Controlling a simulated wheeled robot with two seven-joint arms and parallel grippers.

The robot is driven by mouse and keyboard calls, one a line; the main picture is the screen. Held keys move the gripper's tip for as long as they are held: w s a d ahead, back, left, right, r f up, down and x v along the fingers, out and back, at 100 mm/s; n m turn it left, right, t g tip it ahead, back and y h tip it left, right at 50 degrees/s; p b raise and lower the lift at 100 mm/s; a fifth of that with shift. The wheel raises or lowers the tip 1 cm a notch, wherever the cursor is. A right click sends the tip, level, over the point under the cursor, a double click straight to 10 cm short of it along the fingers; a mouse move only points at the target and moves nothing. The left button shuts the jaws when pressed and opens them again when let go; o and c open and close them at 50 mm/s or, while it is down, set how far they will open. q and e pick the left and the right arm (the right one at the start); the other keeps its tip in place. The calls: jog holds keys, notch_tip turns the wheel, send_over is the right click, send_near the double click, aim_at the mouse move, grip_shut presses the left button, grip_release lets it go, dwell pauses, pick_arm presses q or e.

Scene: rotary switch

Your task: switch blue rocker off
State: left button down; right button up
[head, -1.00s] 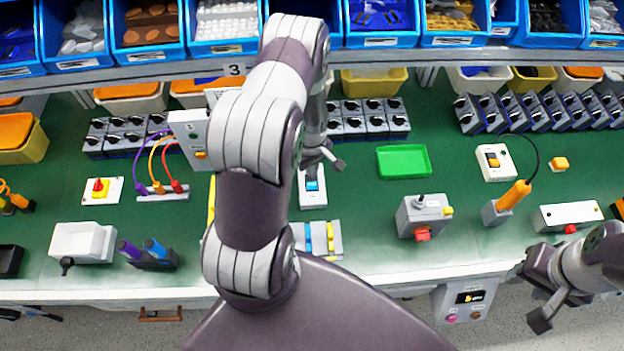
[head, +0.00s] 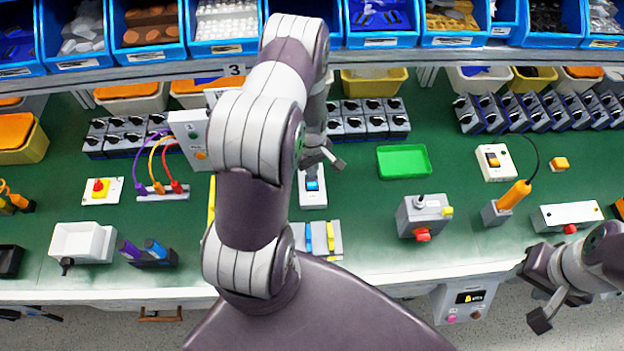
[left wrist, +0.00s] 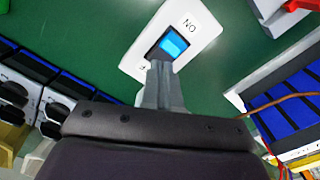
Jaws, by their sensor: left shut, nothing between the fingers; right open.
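The blue rocker (head: 312,184) sits in a white switch plate (head: 313,200) on the green table, just right of my left arm. In the left wrist view the blue rocker (left wrist: 173,43) is lit bright on one part and dark on another, with "ON" printed on the plate (left wrist: 196,38) beyond it. My left gripper (head: 324,160) is over the far end of the plate. In the left wrist view its shut, empty fingertips (left wrist: 160,66) overlap the near edge of the rocker; I cannot tell whether they touch it. My right gripper (head: 545,310) is open and empty, off the table's front edge at right.
A panel with blue and yellow levers (head: 325,238) stands in front of the switch plate. Rows of grey switch modules (head: 370,120) stand behind. A green tray (head: 404,160) and a grey box with a red knob (head: 424,216) are to the right, with bare table between.

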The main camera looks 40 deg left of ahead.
pick_arm(q)
jog(key=shift+f+b, duration=0.75)
jog(key=shift+f, duration=0.2)
dwell(0.4)
notch_tip(320, 180, up, 7)
jog(key=p, duration=0.6)
jog(key=shift+r, duration=0.15)
